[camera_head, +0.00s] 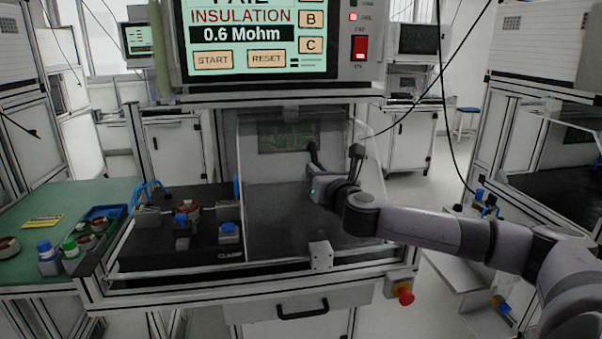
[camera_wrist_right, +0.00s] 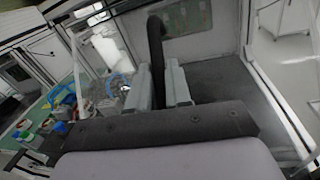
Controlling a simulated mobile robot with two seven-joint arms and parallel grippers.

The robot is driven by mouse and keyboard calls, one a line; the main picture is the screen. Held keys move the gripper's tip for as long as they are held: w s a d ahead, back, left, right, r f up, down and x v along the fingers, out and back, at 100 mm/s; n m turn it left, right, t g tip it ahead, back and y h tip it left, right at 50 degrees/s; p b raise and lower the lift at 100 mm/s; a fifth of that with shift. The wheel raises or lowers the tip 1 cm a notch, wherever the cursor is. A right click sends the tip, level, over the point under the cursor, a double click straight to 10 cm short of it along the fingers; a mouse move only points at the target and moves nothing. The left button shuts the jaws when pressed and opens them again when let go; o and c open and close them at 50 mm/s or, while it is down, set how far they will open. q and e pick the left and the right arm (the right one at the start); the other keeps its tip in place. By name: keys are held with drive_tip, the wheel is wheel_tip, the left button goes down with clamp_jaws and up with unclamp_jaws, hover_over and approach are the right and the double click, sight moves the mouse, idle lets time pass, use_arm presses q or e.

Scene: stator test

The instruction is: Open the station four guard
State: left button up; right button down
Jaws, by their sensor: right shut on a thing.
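The station's clear guard panel (camera_head: 275,215) stands over the right half of the bench station in the head view. The left half, with the stator fixture (camera_head: 187,212), looks uncovered. A dark upright handle (camera_head: 313,153) shows by the panel. My right gripper (camera_head: 315,181) is at this handle, its arm reaching in from the right. In the right wrist view, the two pale fingers of my right gripper (camera_wrist_right: 160,80) are shut around the dark handle (camera_wrist_right: 156,45). The handle's lower part is hidden between the fingers. My left gripper is not in view.
A tester screen (camera_head: 250,32) reading INSULATION 0.6 Mohm hangs above. A red emergency button (camera_head: 404,296) sits at the front right. A green side table (camera_head: 60,205) with bottles and stators stands left. Another station (camera_head: 555,190) stands right, near my arm.

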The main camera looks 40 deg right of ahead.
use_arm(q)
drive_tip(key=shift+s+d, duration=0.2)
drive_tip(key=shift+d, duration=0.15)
use_arm(e)
drive_tip(key=shift+s+d, duration=0.3)
drive_tip(key=shift+d, duration=0.2)
drive_tip(key=shift+s+d, duration=0.3)
drive_tip(key=shift+d, duration=0.2)
drive_tip(key=c, duration=1.1)
unclamp_jaws()
drive_tip(key=shift+f, duration=0.1)
use_arm(q)
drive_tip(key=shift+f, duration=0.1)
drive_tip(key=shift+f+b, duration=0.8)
drive_tip(key=shift+b, duration=0.1)
use_arm(e)
drive_tip(key=v, duration=0.7)
drive_tip(key=shift+a, duration=0.1)
